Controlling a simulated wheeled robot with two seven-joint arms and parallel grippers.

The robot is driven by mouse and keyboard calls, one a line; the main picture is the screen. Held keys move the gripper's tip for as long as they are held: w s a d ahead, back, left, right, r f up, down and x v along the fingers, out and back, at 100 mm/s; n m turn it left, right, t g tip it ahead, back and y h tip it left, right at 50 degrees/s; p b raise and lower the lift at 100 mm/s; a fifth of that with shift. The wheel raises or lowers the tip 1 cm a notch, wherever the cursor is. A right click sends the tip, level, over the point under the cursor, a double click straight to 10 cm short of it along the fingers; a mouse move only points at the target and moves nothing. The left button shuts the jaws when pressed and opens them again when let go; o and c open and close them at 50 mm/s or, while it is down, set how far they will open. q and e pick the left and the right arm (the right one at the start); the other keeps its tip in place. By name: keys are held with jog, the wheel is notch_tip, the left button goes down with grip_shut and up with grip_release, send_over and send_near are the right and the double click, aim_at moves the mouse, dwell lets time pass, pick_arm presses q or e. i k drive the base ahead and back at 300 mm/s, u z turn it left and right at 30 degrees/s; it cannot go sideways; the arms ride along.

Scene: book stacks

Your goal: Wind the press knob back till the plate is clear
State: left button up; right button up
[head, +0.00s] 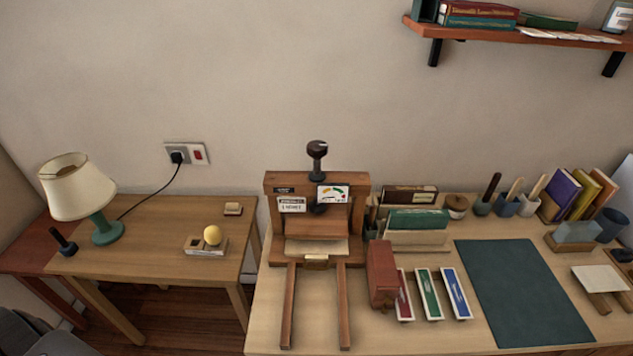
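The wooden press (272,213) stands at the left part of the light wooden workbench. Its dark press knob (317,147) sits upright on a short screw above the top beam. A brown pressing plate (318,229) lies inside the frame, low down. A pale flat piece (316,246) shows just under the plate; I cannot tell whether the two touch. A label and a dial card with coloured marks (333,193) are on the front of the frame. Two wooden rails run forward from the press. Neither of my grippers is in view.
Right of the press are a dark red block (381,273), coloured narrow trays (428,294), upright books (417,221) and a dark green mat (522,291). A side table (150,232) at left holds a lamp (78,188). Space above the knob is clear; a shelf (520,36) hangs upper right.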

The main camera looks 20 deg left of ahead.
aim_at(316, 149)
jog(key=u, duration=2.2)
jog(key=k, duration=1.2)
jog(key=z, duration=1.45)
jog(key=i, duration=0.55)
jog(key=u, duration=0.05)
